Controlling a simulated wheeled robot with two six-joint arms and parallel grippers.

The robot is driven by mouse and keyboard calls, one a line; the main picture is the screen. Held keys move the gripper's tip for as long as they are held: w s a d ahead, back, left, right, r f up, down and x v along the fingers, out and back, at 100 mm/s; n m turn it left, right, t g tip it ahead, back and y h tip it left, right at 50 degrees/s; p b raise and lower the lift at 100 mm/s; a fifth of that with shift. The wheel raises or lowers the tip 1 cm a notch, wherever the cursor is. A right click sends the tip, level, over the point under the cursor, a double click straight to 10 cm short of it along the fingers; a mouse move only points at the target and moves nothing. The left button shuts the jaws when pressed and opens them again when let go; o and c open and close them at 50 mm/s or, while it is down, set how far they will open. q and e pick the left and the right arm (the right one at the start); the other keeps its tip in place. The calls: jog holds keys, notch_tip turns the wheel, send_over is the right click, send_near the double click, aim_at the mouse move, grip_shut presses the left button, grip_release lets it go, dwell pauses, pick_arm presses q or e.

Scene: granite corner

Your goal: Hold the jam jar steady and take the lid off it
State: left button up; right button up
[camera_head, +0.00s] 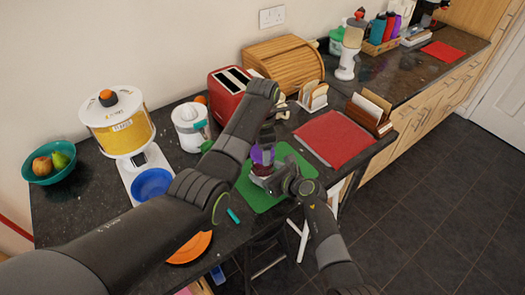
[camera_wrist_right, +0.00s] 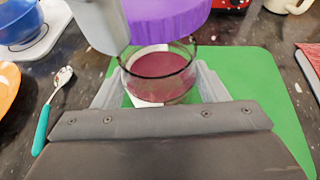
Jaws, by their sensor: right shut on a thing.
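The jam jar (camera_wrist_right: 160,78) is clear glass with dark red jam and stands over the green mat (camera_head: 258,196). My right gripper (camera_head: 264,179) is shut around it; its grey jaws flank the glass in the wrist view (camera_wrist_right: 158,92). The purple lid (camera_wrist_right: 168,18) is above the jar, slightly tilted, with the jar's glass rim and jam showing below it. The lid also shows in the head view (camera_head: 262,156). My left gripper (camera_head: 264,146) reaches down from above and appears shut on the lid; one finger shows beside it in the wrist view. Its other finger is hidden.
A teal-handled spoon (camera_wrist_right: 42,128) lies left of the mat. A blue bowl on a scale (camera_head: 151,184) and an orange plate (camera_head: 190,248) are further left.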

pick_arm(q)
jog(key=shift+r, duration=1.15)
pick_arm(e)
jog(key=o, duration=2)
jog(key=shift+c, duration=0.2)
